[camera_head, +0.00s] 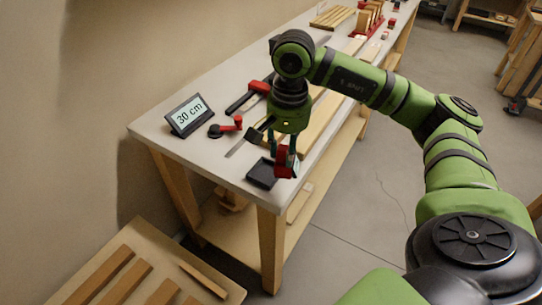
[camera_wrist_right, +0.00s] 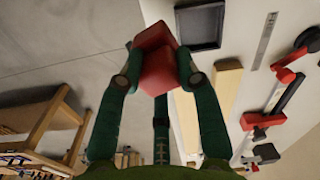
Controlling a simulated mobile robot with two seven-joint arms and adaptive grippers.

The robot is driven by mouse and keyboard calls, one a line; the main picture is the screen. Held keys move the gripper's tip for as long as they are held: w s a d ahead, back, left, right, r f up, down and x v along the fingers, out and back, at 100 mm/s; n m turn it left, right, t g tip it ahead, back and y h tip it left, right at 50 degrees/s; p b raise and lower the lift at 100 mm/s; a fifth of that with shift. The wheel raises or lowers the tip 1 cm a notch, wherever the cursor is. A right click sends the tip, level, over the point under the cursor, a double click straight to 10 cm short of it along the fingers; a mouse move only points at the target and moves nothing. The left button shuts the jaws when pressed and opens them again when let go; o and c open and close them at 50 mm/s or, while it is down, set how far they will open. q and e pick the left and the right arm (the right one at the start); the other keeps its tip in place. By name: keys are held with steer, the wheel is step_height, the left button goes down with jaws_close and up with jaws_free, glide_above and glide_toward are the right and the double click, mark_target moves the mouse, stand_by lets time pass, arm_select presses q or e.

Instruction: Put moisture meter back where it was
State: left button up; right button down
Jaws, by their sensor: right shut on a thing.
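The red moisture meter (camera_head: 284,164) is in my right gripper (camera_head: 284,152); it also shows red and block-like in the right wrist view (camera_wrist_right: 157,55), between the two green fingers of the right gripper (camera_wrist_right: 160,70). The right gripper is shut on it. In the head view the meter is by the right side of a shallow black tray (camera_head: 261,174) at the bench's near end. The tray looks empty and also shows in the right wrist view (camera_wrist_right: 199,24), beside the meter. My left gripper is in neither view.
A slatted wooden pallet (camera_head: 120,285) lies at the lower left. Open floor is right of the bench.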

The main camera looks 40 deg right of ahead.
steer(key=s+d+r+m+p, duration=0.1)
steer(key=d+r+m+p, duration=0.1)
steer(key=d+r+m, duration=0.3)
steer(key=shift+n, duration=0.5)
steer(key=w+a+f+p, duration=0.2)
steer(key=f, duration=0.1)
steer(key=w+a+f+p, duration=0.2)
steer(key=w+f, duration=0.1)
steer(key=f, duration=0.1)
steer(key=w+a+f+p, duration=0.2)
steer(key=w+f, duration=0.1)
steer(key=shift+w+f, duration=0.2)
steer(key=shift+f, duration=0.1)
steer(key=shift+d+f, duration=0.1)
steer(key=shift+f, duration=0.25)
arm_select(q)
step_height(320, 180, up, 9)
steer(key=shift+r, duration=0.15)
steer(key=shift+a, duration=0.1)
arm_select(e)
steer(key=shift+f, duration=0.1)
steer(key=shift+f, duration=0.1)
steer(key=c, duration=0.9)
jaws_free()
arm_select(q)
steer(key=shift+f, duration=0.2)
arm_select(e)
steer(key=shift+o, duration=0.2)
